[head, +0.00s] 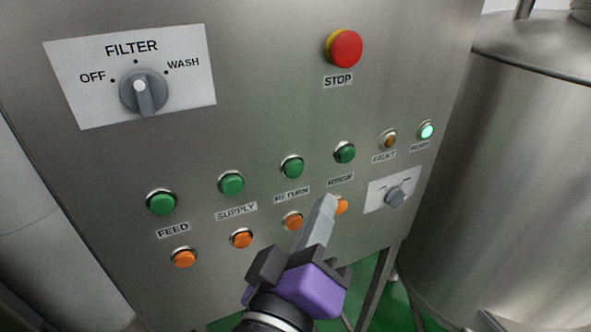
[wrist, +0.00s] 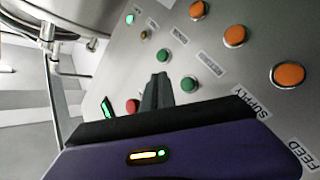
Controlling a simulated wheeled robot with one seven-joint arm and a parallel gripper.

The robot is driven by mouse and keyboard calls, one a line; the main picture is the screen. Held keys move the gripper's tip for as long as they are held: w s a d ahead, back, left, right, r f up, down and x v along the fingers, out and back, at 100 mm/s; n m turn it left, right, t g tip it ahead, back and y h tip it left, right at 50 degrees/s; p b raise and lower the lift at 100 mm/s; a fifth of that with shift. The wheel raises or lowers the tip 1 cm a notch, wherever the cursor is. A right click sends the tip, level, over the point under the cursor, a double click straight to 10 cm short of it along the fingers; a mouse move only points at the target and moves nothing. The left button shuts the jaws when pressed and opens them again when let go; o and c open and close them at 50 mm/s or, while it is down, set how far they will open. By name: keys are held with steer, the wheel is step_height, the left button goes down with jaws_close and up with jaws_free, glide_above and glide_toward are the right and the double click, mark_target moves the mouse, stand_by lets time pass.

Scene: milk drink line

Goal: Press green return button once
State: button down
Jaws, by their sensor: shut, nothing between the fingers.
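The green RETURN button (head: 292,166) is the third from the left in the green row, with its label below it. In the wrist view the green RETURN button (wrist: 189,84) lies just right of the fingertips. My gripper (head: 328,202) is shut and empty, its fingers pointing up at the panel. In the head view its tip is below and right of the RETURN button and partly covers the fourth orange button. In the wrist view my gripper (wrist: 160,78) appears in front of the panel; whether it touches the panel I cannot tell.
Close by are the green SUPPLY button (head: 231,183), the fourth green button (head: 344,152) and the orange button (head: 292,221) under RETURN. A red STOP button (head: 345,48) and FILTER knob (head: 143,91) sit higher. A steel tank (head: 520,180) stands right.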

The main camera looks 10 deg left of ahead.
steer(key=shift+w+a, duration=0.5)
steer(key=shift+w, duration=0.25)
steer(key=shift+w+a, duration=0.5)
steer(key=shift+w, duration=0.25)
steer(key=shift+w+a, duration=0.5)
steer(key=shift+w, duration=0.25)
steer(key=shift+w, duration=0.1)
stand_by(0.3)
steer(key=shift+w+a, duration=0.25)
steer(key=shift+w, duration=0.05)
steer(key=shift+w+a+b, duration=0.25)
steer(key=shift+w+b, duration=0.05)
stand_by(0.8)
stand_by(0.4)
steer(key=shift+s+d, duration=0.5)
steer(key=shift+s, duration=0.2)
steer(key=shift+s+d+p, duration=0.25)
steer(key=shift+s+d, duration=0.45)
steer(key=shift+s, duration=0.35)
steer(key=shift+s+d+p, duration=0.2)
steer(key=shift+s+d, duration=0.5)
steer(key=shift+s, duration=0.35)
steer(key=shift+r, duration=0.1)
